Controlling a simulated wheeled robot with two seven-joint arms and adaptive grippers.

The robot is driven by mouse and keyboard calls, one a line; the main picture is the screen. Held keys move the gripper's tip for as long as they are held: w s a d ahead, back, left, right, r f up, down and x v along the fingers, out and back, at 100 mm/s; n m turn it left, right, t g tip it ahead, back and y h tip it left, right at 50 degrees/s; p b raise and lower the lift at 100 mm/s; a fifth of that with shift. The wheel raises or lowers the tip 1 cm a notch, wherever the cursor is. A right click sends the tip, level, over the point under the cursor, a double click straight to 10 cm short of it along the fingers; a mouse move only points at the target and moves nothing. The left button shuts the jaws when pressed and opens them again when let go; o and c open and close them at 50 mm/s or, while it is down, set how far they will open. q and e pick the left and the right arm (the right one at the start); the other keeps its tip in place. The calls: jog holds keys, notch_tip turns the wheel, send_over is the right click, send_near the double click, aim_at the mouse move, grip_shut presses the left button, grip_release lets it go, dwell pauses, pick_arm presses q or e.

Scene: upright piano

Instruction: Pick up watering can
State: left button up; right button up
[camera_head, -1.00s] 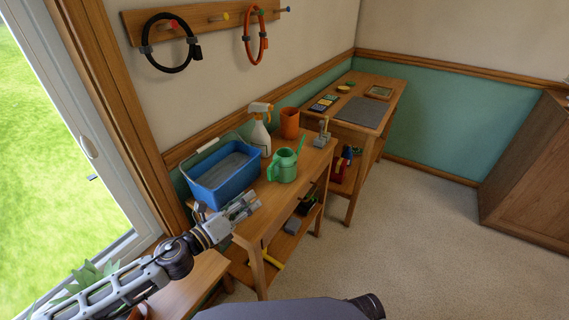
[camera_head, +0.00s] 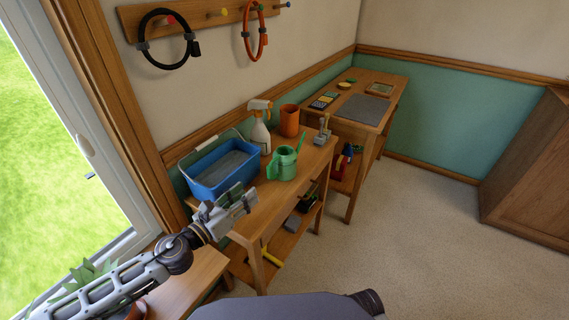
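The green watering can (camera_head: 283,164) stands upright on the wooden table (camera_head: 262,213), its spout pointing up to the right. My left gripper (camera_head: 244,196) is in front of the blue tub, to the lower left of the can and apart from it. Its fingers look parted, with nothing seen between them. My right gripper is not in the picture.
A blue tub (camera_head: 222,176) stands left of the can. A spray bottle (camera_head: 261,130) and an orange pot (camera_head: 289,121) stand behind it, and a grey metal tool (camera_head: 323,133) to its right. A lower shelf holds small items. Carpet (camera_head: 400,240) is clear at right.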

aim_at(268, 172)
pick_arm(q)
jog(key=shift+a+m, duration=0.1)
jog(key=shift+m, duration=1)
jog(key=shift+w, duration=0.15)
jog(key=shift+p+x, duration=0.4)
jog(key=shift+x, duration=3.85)
jog(key=shift+b+x, duration=0.3)
jog(key=shift+x, duration=2.3)
jog(key=shift+w+a, duration=0.15)
grip_shut()
